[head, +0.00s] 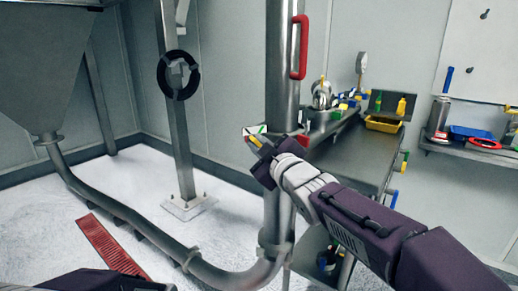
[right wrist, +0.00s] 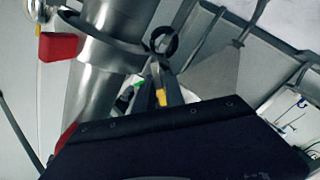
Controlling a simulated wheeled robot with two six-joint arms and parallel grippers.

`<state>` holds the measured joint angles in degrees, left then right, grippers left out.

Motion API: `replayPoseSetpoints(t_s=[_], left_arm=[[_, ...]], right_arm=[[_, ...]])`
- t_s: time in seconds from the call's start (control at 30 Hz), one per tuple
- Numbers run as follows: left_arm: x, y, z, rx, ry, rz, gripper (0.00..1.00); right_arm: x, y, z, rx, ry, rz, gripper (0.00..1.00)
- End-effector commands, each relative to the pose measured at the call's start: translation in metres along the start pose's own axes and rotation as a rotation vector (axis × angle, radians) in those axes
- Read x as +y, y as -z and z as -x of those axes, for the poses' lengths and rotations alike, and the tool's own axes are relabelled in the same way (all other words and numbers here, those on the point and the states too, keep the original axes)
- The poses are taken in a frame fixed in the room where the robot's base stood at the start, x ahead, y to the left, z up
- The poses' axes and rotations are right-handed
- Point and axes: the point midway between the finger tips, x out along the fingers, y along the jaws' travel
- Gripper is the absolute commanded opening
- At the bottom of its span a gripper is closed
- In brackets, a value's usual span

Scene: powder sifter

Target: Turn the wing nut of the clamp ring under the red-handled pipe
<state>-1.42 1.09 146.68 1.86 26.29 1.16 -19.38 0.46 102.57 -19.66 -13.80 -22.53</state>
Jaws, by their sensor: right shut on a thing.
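The steel pipe (head: 281,85) with the red handle (head: 299,47) stands upright near the middle of the head view. My right gripper (head: 252,138) is at the pipe, well below the handle. My left gripper is out of view; only a bit of my left arm shows at the bottom left.
A metal hopper (head: 45,65) at the left feeds a curved pipe (head: 120,210) along the floor. A post with a black ring (head: 178,75) stands behind. A workbench (head: 350,150) with a yellow tray (head: 383,124) and a wall shelf (head: 470,152) are at the right.

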Motion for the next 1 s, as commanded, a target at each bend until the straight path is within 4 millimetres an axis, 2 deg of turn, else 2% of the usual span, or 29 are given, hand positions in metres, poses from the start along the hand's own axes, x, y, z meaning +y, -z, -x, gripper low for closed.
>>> replayPoseSetpoints(t_s=[0.53,0.57,0.6,0.9,1.0], left_arm=[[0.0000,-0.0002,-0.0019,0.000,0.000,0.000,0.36],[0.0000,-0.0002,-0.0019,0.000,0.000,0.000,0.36],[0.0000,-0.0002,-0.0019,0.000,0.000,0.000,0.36],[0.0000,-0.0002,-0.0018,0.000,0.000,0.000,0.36],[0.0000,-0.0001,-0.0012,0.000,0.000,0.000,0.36]], right_arm=[[-0.0004,0.0001,0.0000,0.000,0.001,0.024,0.00],[-0.0004,0.0001,0.0000,0.000,0.001,0.024,0.17],[-0.0004,0.0001,0.0000,0.000,0.001,0.024,0.28],[-0.0002,0.0001,0.0003,0.000,0.000,0.023,0.30],[0.0004,0.0007,0.0059,0.000,0.000,0.023,0.30]])
